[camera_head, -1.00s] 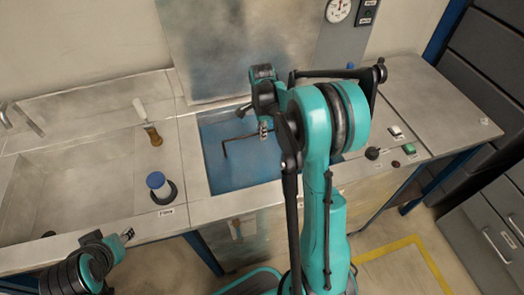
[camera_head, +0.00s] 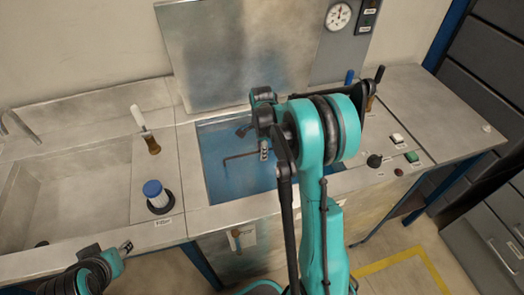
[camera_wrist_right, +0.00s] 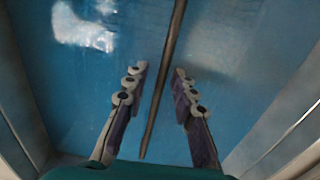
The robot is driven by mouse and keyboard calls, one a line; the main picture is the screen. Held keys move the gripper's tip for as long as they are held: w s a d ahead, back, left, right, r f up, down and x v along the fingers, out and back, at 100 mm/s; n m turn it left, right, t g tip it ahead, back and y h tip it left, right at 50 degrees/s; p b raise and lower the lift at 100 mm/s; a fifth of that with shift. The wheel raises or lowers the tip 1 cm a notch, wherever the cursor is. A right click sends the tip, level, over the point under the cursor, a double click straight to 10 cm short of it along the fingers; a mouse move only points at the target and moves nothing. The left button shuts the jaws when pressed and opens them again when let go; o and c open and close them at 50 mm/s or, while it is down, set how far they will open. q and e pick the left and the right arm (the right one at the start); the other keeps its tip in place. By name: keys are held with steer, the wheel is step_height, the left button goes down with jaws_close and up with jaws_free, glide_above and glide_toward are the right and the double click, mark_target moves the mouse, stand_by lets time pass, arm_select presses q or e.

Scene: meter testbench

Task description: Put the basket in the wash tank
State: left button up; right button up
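The wash tank (camera_head: 212,190) is an open rectangular tank of blue liquid in the middle of the bench. A thin dark bent rod (camera_head: 240,157) shows over the liquid, beside my right gripper (camera_head: 264,150); I cannot tell whether it belongs to the basket. No basket body is clearly visible. In the right wrist view my right gripper (camera_wrist_right: 156,88) is open, its fingers apart, with the rod (camera_wrist_right: 163,85) running between or below them. Contact cannot be judged. My left gripper (camera_head: 126,247) is at the lower left, in front of the bench; its fingers are unclear.
A blue-capped container (camera_head: 157,194) and a brown-and-white tool (camera_head: 146,130) stand left of the tank, by an empty sink (camera_head: 85,185). A raised panel (camera_head: 235,45) stands behind. Buttons (camera_head: 411,156) and a dark knob (camera_head: 374,161) are on the right.

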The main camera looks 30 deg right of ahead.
steer(key=shift+r, duration=0.15)
step_height(320, 180, up, 11)
steer(key=p, duration=0.4)
steer(key=s+a+r+n+t, duration=0.3)
steer(key=s+a+r+n, duration=0.5)
steer(key=s+a+f+n+t, duration=0.1)
steer(key=s+a+n+t, duration=0.3)
steer(key=s+a+n, duration=0.3)
steer(key=s+n, duration=0.4)
steer(key=n, duration=0.1)
steer(key=shift+a+f+n, duration=0.15)
steer(key=shift+a+n, duration=0.1)
steer(key=shift+n, duration=0.05)
stand_by(0.3)
